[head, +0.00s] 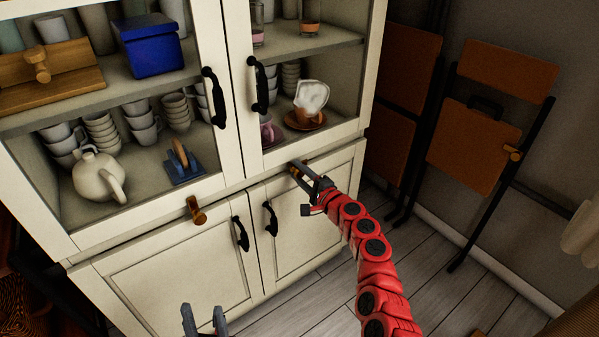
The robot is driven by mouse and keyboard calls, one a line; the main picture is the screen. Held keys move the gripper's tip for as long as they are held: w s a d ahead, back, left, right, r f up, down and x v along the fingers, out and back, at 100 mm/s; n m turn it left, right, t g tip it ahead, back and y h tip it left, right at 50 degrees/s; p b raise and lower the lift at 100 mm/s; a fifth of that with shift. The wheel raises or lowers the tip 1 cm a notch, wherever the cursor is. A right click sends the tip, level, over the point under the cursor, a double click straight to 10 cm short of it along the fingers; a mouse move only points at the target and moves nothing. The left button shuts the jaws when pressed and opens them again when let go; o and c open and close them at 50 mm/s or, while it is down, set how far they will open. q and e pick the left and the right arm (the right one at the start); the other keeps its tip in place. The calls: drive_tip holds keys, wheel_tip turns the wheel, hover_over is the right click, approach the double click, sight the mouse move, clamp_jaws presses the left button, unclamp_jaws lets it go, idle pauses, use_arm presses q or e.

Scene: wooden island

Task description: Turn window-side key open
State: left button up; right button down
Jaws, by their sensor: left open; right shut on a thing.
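A white cabinet (225,185) has glass upper doors and solid lower doors. A brown key-like piece (196,210) sticks out from the rail on the left, apart from both grippers. My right gripper (303,175), on the red arm, is at the rail on the right. It is shut on a second brown key-like piece (294,174), mostly hidden by the fingers. How far that piece is turned cannot be told. My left gripper (205,322) is open and empty at the bottom edge, below the lower left door. No window is in view.
Black handles (214,97) stand out from the doors, all of which look closed. Crockery and a blue box (149,45) sit behind the glass. Orange folding chairs (473,145) lean at the right wall. A pale cloth (582,233) hangs at the right edge. Grey floorboards (460,290) are clear.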

sight(302, 173)
drive_tip(key=shift+d, duration=0.1)
idle(0.4)
drive_tip(key=shift+c, duration=2.3)
unclamp_jaws()
drive_tip(key=shift+s+d+r+p, duration=0.1)
drive_tip(key=shift+s+d+p, duration=0.1)
drive_tip(key=shift+s+p, duration=0.2)
drive_tip(key=p+v, duration=0.2)
drive_tip(key=v, duration=1.4)
drive_tip(key=shift+s+d+p, duration=0.2)
drive_tip(key=shift+p, duration=0.2)
